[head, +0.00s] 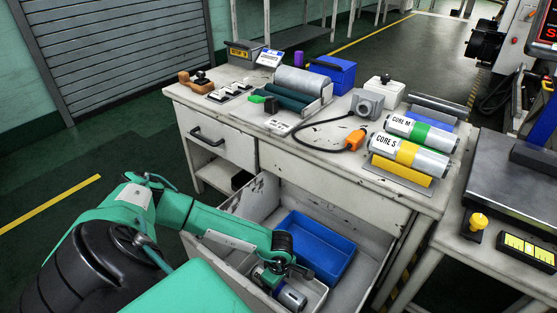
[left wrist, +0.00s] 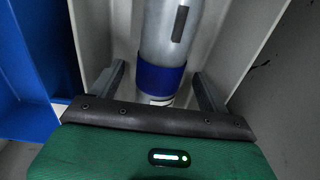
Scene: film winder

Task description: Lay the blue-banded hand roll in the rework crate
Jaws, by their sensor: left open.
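The blue-banded hand roll (left wrist: 162,78), a silver cylinder with a dark blue band, lies in a light grey tray (left wrist: 106,30) inside the open drawer. Its silver end (head: 292,298) shows in the head view at the bottom. My left gripper (head: 276,281) is down at this tray. In the left wrist view its open fingers (left wrist: 160,85) stand on either side of the roll near the blue band, and neither visibly presses on it. A blue crate (head: 333,247) lies beside the tray in the drawer; no label shows which container is the rework crate. My right gripper is out of view.
The drawer's walls (head: 236,268) surround both containers. On the bench above are CORE M (head: 433,135) and CORE S (head: 420,157) rolls, a grey roller (head: 302,78), an orange-ended cable (head: 356,139) and a closed-looking blue box (head: 333,73). The blue crate's visible floor is clear.

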